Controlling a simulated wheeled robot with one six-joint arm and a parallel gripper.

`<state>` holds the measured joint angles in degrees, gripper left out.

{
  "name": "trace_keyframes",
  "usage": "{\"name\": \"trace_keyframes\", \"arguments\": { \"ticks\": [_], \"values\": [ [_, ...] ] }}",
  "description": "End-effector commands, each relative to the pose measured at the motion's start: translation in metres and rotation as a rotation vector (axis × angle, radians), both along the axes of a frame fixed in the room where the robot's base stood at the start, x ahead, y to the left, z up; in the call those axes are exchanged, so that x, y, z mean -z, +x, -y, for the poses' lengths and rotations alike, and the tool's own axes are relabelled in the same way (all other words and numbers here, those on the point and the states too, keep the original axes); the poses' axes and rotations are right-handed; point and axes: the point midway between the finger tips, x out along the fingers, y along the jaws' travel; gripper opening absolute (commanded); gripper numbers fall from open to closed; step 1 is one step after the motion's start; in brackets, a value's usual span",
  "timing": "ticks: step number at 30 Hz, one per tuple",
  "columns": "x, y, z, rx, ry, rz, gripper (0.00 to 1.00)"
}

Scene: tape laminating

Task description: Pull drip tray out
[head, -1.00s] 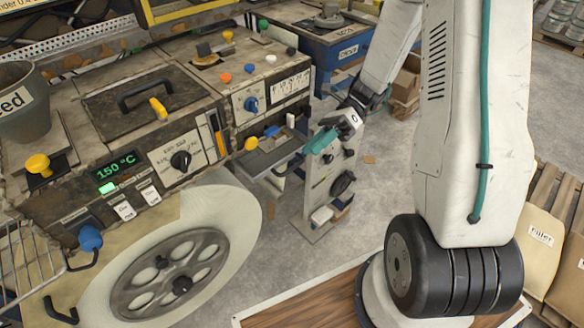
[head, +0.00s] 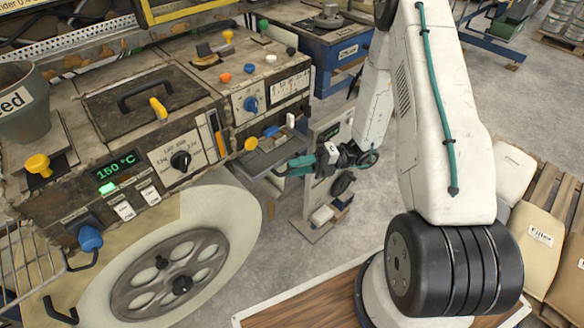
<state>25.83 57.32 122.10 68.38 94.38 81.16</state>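The likely drip tray (head: 262,160) is a shallow grey tray low at the right end of the laminating machine, in the head view. It sits beneath the yellow and blue knobs. My gripper (head: 279,169) has teal fingers and points left towards the tray's right front side. The two fingers look spread apart, with nothing visible between them. They overlap the tray edge in the picture; I cannot tell whether they touch it. The tray's rear part is hidden under the machine.
The machine has a yellow knob (head: 251,144), a blue knob (head: 271,131) and a large white roll (head: 235,215) at front. A grey post with controls (head: 318,205) stands behind my gripper. A blue cabinet (head: 335,50) is at the back. Floor is clear between them.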

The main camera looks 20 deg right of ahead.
Motion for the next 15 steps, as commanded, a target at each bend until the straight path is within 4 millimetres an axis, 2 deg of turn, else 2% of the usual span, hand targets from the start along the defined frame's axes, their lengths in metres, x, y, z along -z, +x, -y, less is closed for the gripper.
{"name": "trace_keyframes", "arguments": {
  "ticks": [4, 13, 14, 15],
  "values": [
    [-0.001, 0.001, -0.014, -0.002, 0.000, 0.002, 0.33],
    [-0.001, 0.001, -0.017, 0.000, -0.001, 0.003, 0.33],
    [-0.001, 0.001, -0.017, 0.000, -0.001, 0.003, 0.30],
    [-0.001, 0.001, -0.017, 0.000, -0.001, 0.003, 0.19]
  ]
}}
